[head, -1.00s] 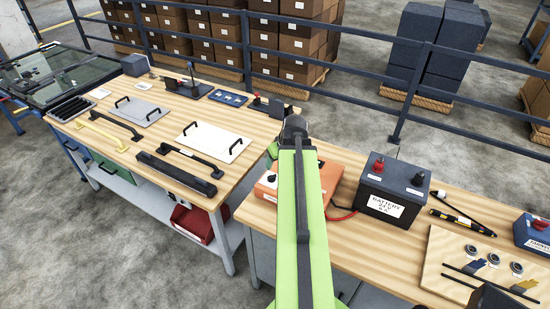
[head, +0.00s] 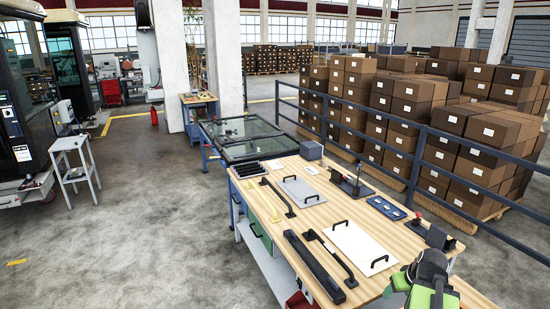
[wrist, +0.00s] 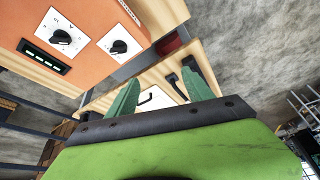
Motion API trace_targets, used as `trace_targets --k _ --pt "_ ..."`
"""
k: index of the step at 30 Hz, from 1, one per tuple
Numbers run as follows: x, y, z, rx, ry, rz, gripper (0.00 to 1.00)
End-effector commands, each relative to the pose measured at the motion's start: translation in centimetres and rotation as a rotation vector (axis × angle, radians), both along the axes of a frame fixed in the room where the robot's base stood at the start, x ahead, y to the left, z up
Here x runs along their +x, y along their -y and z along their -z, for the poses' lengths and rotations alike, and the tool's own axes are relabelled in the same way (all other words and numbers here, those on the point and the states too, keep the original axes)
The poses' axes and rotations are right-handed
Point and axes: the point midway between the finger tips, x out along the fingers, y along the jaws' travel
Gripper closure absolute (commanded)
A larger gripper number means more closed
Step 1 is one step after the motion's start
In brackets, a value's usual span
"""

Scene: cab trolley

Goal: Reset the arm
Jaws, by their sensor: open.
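My arm shows at the bottom right of the head view, green with a dark wrist joint. My gripper (wrist: 162,82) shows in the wrist view as two green fingers spread apart, with nothing held between them. An orange box (wrist: 75,25) with two black dials and a small display is close by at the upper left of the wrist view. A wooden worktop edge and a white panel show beyond the fingers. The fingertips are hard to make out in the head view.
The wooden workbench (head: 300,245) carries a white panel (head: 352,242), a grey panel (head: 300,190), a black bar (head: 312,265), yellow handle (head: 278,195) and blue tray (head: 388,207). A railing (head: 415,165) runs behind it. Open floor (head: 130,230) lies left.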

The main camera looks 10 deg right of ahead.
Motion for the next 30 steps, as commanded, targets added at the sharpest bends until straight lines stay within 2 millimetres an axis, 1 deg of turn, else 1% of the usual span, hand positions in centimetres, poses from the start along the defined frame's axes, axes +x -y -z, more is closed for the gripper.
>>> trace_targets --k 1,2,3,5,6,8,9,11,12,15,17,18,19,22,25,30 --pt "2.5 -3.9 2.6 -0.002 -0.001 -0.077 0.40" --pt "3.8 -6.2 3.3 -0.004 -0.004 -0.123 0.40" --pt "5.3 -9.3 4.4 -0.007 -0.011 -0.183 0.40" --pt "6.9 -14.1 5.9 -0.007 -0.031 -0.264 0.40" --pt "7.7 -17.2 6.9 -0.007 -0.047 -0.310 0.40" --pt "8.4 -21.7 8.4 -0.003 -0.076 -0.366 0.40" --pt "8.5 -24.4 9.2 -0.001 -0.097 -0.393 0.40" --pt "8.4 -28.2 10.4 0.003 -0.130 -0.425 0.40" --pt "8.2 -30.4 11.2 0.003 -0.155 -0.440 0.40" --pt "7.1 -35.0 12.8 0.003 -0.222 -0.444 0.40" --pt "6.0 -36.8 13.5 0.001 -0.274 -0.412 0.40" --pt "5.2 -36.7 13.3 0.002 -0.312 -0.354 0.40" --pt "4.7 -36.1 13.1 0.004 -0.335 -0.306 0.40" --pt "3.6 -35.4 13.0 0.010 -0.384 -0.195 0.40" --pt "3.2 -35.3 13.0 0.021 -0.398 -0.143 0.40" --pt "3.3 -35.3 13.0 0.023 -0.396 -0.134 0.40"
